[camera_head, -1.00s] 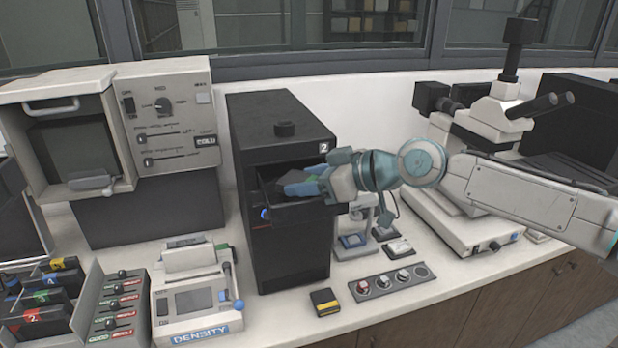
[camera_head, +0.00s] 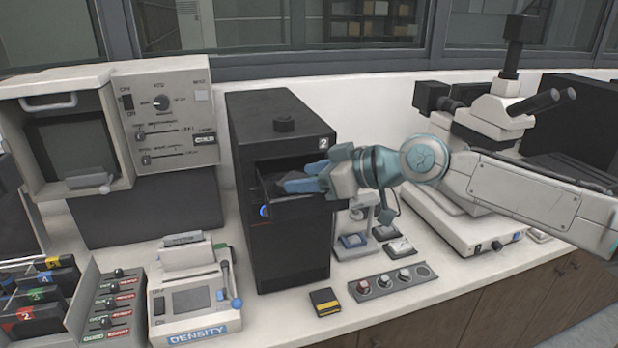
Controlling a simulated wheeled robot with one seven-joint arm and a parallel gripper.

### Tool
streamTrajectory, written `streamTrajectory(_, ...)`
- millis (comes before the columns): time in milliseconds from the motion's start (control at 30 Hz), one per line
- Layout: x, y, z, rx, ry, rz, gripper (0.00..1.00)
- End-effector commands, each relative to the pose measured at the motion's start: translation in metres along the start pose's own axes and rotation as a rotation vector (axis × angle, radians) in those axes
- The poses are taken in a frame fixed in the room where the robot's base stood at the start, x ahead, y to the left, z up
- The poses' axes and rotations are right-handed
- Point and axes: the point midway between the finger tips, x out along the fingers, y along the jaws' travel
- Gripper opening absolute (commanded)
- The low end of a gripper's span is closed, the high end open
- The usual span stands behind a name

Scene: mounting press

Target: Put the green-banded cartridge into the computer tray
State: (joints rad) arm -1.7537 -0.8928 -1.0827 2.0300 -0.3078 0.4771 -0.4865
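The computer tray (camera_head: 290,210) is pulled out from the front of the black tower (camera_head: 285,135) marked 2. My gripper (camera_head: 292,183) is over the tray from the right, with its blue fingers reaching into the opening. The fingers look apart. A dark shape (camera_head: 268,182), perhaps the cartridge, shows in the tray by the fingertips; no green band shows on it, and the fingers hide much of the tray. A cartridge with a green label (camera_head: 42,295) stands in the rack at the far left.
The density device (camera_head: 192,300) stands left of the tower. A small black and yellow block (camera_head: 325,301) and a knob panel (camera_head: 392,281) lie in front. A microscope (camera_head: 480,140) stands right, behind my arm. Several labelled cartridges fill the left rack.

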Motion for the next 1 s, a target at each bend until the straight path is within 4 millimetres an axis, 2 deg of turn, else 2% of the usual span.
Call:
streamTrajectory(33, 0.004, -0.004, 0.013, -0.007, -0.031, -0.012, 0.63)
streamTrajectory(333, 0.004, -0.004, 0.013, -0.010, -0.031, -0.011, 0.63)
streamTrajectory(700, -0.003, -0.004, -0.005, -0.009, -0.030, -0.013, 0.63)
streamTrajectory(767, -0.017, -0.002, 0.002, -0.005, -0.024, -0.008, 0.63)
streamTrajectory(1000, -0.073, -0.001, -0.002, -0.003, -0.018, -0.006, 0.63)
